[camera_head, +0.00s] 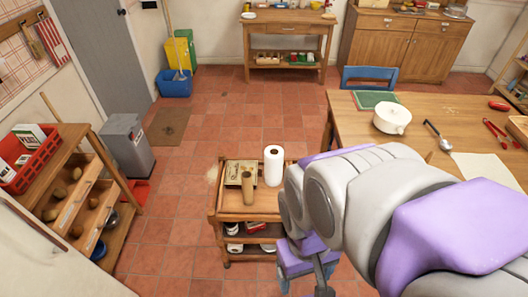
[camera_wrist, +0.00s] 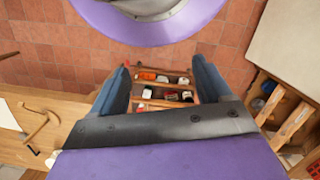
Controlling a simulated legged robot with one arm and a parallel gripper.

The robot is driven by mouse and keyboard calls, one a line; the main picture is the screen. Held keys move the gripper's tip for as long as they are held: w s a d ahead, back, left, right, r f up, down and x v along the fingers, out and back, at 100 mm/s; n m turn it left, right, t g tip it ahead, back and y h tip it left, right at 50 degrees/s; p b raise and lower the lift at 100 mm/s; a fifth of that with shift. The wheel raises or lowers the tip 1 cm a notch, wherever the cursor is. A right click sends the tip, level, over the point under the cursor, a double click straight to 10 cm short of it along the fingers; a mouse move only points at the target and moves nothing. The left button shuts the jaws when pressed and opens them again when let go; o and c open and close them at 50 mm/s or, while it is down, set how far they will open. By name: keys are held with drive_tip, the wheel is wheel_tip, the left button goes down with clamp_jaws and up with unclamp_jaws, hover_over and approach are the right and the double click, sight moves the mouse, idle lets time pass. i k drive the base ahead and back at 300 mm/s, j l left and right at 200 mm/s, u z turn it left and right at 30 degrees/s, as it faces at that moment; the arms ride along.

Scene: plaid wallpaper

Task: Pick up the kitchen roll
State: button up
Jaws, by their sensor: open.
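The kitchen roll (camera_head: 273,165) is a white upright cylinder with a dark hole in its top. It stands at the right rear of a small wooden trolley (camera_head: 228,211) in the head view. I cannot make it out in the wrist view. My gripper (camera_wrist: 161,82) is open, its two blue-grey fingers spread wide with nothing between them. Beyond the fingers are wooden shelves with small items on them. In the head view my arm covers the area right of the trolley, and the gripper is apart from the roll, low in the picture.
A brown cylinder (camera_head: 248,188) and a shallow box (camera_head: 234,170) stand left of the roll on the trolley. A large wooden table (camera_head: 355,125) lies to the right, with a white pot (camera_head: 391,119). A drawer rack (camera_head: 58,175) stands at left. Tiled floor between is free.

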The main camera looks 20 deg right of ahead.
sight(274, 167)
drive_tip(key=z, duration=1.9)
drive_tip(key=u, duration=1.55)
drive_tip(key=l+u, duration=0.25)
drive_tip(key=l, duration=0.25)
drive_tip(key=l+u, duration=0.2)
drive_tip(key=l, duration=0.35)
drive_tip(key=l+u, duration=0.25)
drive_tip(key=l, duration=0.25)
drive_tip(key=k+l+u, duration=0.25)
drive_tip(key=l, duration=0.2)
drive_tip(key=i+l, duration=0.05)
drive_tip(key=i, duration=0.05)
